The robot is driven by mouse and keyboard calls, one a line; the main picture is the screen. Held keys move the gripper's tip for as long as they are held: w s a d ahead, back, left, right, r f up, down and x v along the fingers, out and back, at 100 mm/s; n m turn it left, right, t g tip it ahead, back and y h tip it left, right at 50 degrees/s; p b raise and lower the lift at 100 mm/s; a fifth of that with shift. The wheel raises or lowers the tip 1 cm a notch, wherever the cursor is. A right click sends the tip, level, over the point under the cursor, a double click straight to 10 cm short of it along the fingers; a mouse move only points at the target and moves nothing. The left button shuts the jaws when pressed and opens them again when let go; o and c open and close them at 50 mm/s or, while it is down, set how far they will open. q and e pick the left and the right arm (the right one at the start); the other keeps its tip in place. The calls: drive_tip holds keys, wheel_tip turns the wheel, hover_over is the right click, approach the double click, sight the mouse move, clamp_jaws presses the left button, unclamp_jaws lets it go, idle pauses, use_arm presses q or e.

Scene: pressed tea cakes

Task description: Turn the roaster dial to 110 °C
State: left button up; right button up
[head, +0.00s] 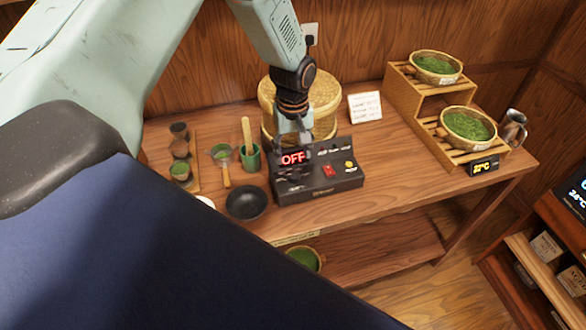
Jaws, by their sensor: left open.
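The black control box (318,187) stands on the wooden table, with a red lit display (293,158) that reads OFF. A red switch (329,171) and a yellow knob or button (350,165) show on its face. My left gripper (294,140) points down at the box's back left, just above or behind the display. It is open, and I see nothing between its fingers. The dial is not clearly made out; the area under the display is dark and small. My right gripper is not in view.
A woven lidded basket (325,95) stands behind my left gripper. A black bowl (246,202), a green cup (250,158) and a strainer (222,153) sit left of the box. A tiered wooden rack (405,98) with leaf baskets stands right.

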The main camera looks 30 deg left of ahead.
sight(294, 174)
use_arm(q)
wheel_tip(294, 174, down, 6)
drive_tip(key=shift+d+f, duration=0.1)
drive_tip(key=shift+f, duration=0.5)
drive_tip(key=shift+r, duration=0.1)
drive_tip(key=shift+c, duration=0.6)
drive_tip(key=c, duration=1)
drive_tip(key=shift+c, duration=0.2)
